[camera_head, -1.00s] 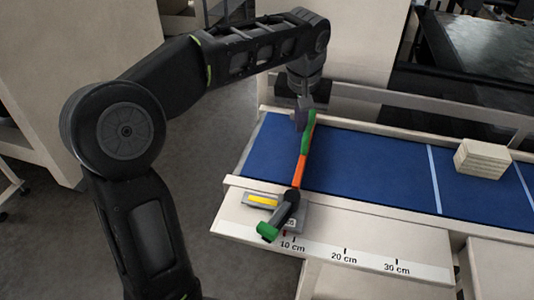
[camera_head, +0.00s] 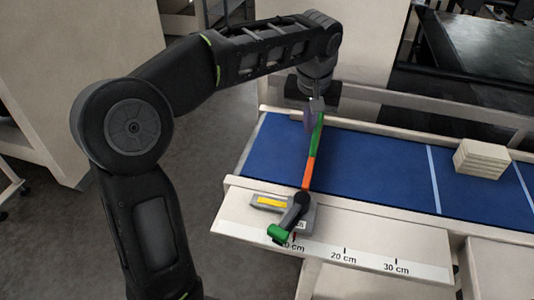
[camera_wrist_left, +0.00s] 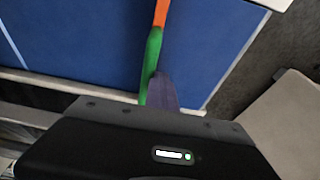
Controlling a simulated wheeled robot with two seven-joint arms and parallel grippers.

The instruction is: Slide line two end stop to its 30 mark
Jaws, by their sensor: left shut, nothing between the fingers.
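The end stop is a long bar, orange and green (camera_head: 310,170), lying across the blue belt. Its grey slide block with a yellow label (camera_head: 270,203) and green knob (camera_head: 279,233) sits at the front rail, by the 10 cm mark, which the knob partly covers. My left gripper (camera_head: 310,122) is shut and empty, beside the bar's green far end, on its left side. In the left wrist view the shut fingers (camera_wrist_left: 163,92) lie against or very close to the green part (camera_wrist_left: 151,62); contact cannot be told for sure. My right gripper is not in view.
A scale strip (camera_head: 370,260) along the front rail reads 10, 20 and 30 cm, rising rightward. The blue belt (camera_head: 385,175) is clear right of the bar up to a white line. A stack of pale boards (camera_head: 482,159) lies further right.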

